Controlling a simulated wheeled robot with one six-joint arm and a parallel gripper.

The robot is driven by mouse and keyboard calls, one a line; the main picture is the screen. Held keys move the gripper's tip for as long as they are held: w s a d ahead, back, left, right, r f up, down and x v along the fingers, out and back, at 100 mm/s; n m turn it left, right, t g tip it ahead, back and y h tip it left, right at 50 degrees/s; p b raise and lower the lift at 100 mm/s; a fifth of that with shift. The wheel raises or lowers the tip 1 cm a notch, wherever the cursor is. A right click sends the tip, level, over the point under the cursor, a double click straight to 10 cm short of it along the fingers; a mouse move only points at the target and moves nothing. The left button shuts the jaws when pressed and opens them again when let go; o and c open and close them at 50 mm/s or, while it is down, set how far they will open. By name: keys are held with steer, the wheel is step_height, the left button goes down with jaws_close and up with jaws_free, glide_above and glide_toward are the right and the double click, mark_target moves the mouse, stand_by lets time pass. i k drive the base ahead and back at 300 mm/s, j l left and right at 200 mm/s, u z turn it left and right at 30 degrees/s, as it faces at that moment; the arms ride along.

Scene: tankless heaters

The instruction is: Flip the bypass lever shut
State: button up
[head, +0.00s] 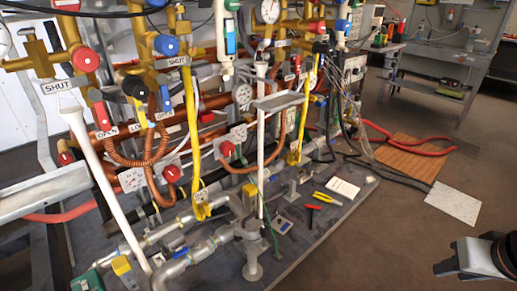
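The pipe rig carries several valves, and I cannot tell which one is the bypass lever. One SHUT label (57,86) is at the upper left, below a brass valve (42,60). Another SHUT label (178,61) is at the top, below a blue round knob (166,45). An OPEN label (107,132) is near a red lever handle (102,115) at the left. A light grey and black part of my arm, perhaps my gripper (470,262), shows at the lower right edge, well apart from the valves. Its fingers cannot be made out.
The rig's grey base (300,245) holds pliers with yellow handles (326,198), a red tool (313,207) and a white card (343,187). Red hoses (410,145), a brown board (408,157) and a pale tile (453,203) lie on the floor.

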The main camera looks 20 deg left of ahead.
mark_target(275, 177)
steer(key=u, duration=0.8)
steer(key=i+l+u, duration=0.25)
steer(key=l+u, duration=0.25)
steer(key=i+l+u, duration=0.25)
steer(key=l, duration=0.15)
steer(key=l+u, duration=0.25)
steer(key=i+l, duration=0.1)
steer(key=l, duration=0.45)
steer(key=i+l, duration=0.1)
steer(key=l, duration=0.4)
steer(key=i+l+u, duration=0.1)
steer(key=l, duration=0.95)
steer(key=k+z, duration=0.25)
steer(key=z, duration=0.25)
steer(key=k+l+z, duration=0.2)
steer(key=z, duration=0.3)
